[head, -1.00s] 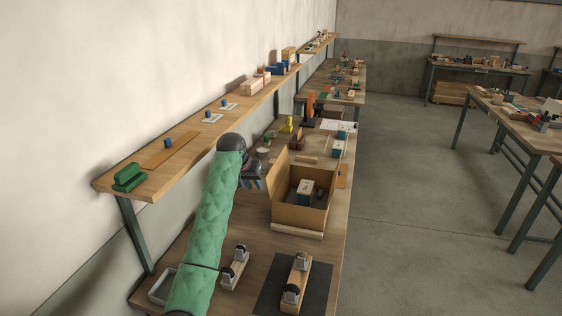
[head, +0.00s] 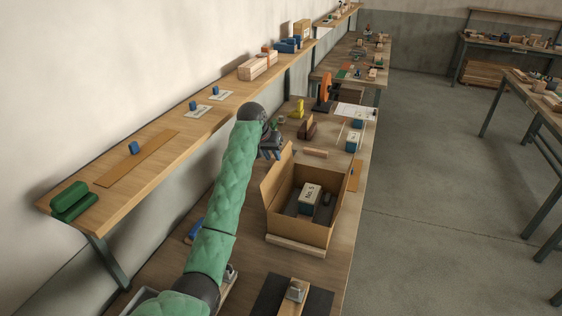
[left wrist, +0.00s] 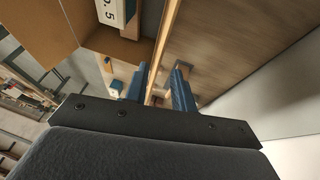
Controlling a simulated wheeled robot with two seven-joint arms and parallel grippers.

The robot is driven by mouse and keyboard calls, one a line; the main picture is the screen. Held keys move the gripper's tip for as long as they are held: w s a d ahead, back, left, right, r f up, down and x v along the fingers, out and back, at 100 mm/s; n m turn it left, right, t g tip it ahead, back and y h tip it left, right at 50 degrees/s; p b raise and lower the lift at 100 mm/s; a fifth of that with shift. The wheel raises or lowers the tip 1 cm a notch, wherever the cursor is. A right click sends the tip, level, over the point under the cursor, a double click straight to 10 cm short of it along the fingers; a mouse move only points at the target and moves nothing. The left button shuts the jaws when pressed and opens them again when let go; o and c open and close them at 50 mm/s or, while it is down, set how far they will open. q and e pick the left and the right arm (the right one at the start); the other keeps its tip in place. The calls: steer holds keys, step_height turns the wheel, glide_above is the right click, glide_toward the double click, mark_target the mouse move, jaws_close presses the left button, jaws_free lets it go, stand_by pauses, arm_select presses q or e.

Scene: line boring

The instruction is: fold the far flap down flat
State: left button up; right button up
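An open cardboard box (head: 300,230) stands on the bench, with a white block marked "No. 5" (head: 310,194) and dark pieces inside. Its left flap (head: 275,180) stands up. Another flap (head: 354,176) sticks out low past the right wall. I cannot tell whether a flap shows at the box's far end. My left gripper (head: 271,154) is beside the upright flap's far upper end. In the left wrist view its two blue fingers (left wrist: 158,88) are apart, with a thin tan edge (left wrist: 168,40) in line with the gap. I cannot tell whether they touch it. My right gripper is out of view.
A wall shelf (head: 150,170) runs along the left, close to my left arm. Beyond the box are brown blocks (head: 309,130), a yellow item (head: 299,108), an orange item (head: 325,92) and a blue block (head: 353,141). A wooden strip (head: 296,246) lies before the box.

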mark_target(278, 167)
arm_select(q)
steer(key=p+x, duration=0.3)
steer(key=x, duration=0.3)
steer(key=shift+w+d+f, duration=0.1)
steer(key=shift+d+f, duration=0.05)
steer(key=shift+f, duration=0.05)
steer(key=shift+d+f, duration=0.15)
steer(key=shift+f, duration=0.3)
jaws_close()
steer(key=shift+w, duration=0.1)
stand_by(0.8)
